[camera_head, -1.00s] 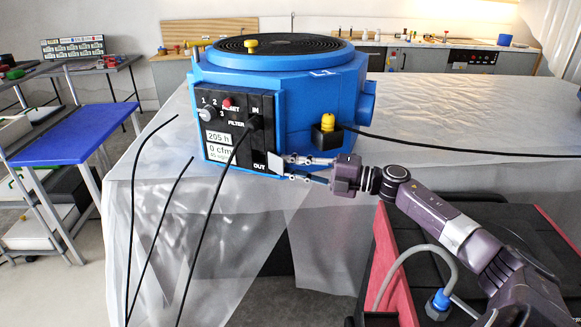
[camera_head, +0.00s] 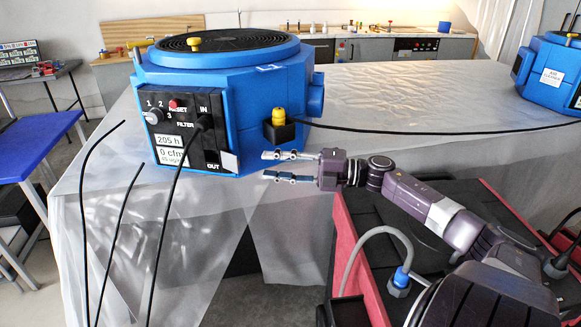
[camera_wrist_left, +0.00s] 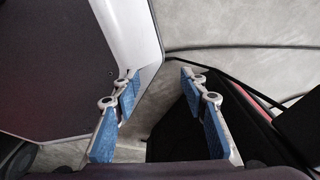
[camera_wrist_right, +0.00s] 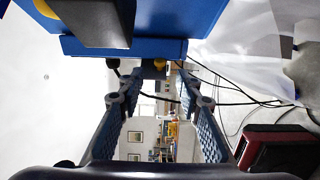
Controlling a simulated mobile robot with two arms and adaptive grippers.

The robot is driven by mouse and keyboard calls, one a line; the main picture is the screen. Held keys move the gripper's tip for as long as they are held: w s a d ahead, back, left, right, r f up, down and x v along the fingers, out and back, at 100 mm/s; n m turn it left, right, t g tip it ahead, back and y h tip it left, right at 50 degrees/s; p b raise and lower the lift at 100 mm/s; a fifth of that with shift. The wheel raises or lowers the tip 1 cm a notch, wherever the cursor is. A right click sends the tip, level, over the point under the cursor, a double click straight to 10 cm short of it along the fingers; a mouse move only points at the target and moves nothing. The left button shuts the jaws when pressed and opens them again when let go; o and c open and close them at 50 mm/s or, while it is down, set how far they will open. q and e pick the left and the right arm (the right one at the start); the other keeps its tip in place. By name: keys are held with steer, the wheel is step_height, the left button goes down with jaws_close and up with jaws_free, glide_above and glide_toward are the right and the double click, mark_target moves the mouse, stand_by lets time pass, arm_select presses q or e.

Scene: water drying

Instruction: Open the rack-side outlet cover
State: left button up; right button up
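The blue machine (camera_head: 262,95) stands on the sheet-covered table. Its black front panel (camera_head: 207,105) carries the OUT label. The small pale outlet cover (camera_head: 229,161) juts out at an angle at the panel's lower right, beside a dark opening (camera_head: 211,156). My right gripper (camera_head: 273,167) is right of the cover, apart from it, with its fingers spread and nothing between them. In the right wrist view (camera_wrist_right: 168,108) its fingers are also apart, below the machine's blue body (camera_wrist_right: 150,46). My left gripper (camera_wrist_left: 160,92) is open and empty over the floor, out of the head view.
A black cable hangs from the panel's IN socket (camera_head: 203,122). A second blue machine (camera_head: 552,73) stands at the table's right. Loose cables stand in front of the table. The table (camera_head: 400,90) between the machines is mostly clear.

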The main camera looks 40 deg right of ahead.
steer(key=v, duration=0.4)
steer(key=shift+s+d, duration=0.1)
steer(key=shift+s, duration=0.05)
stand_by(0.4)
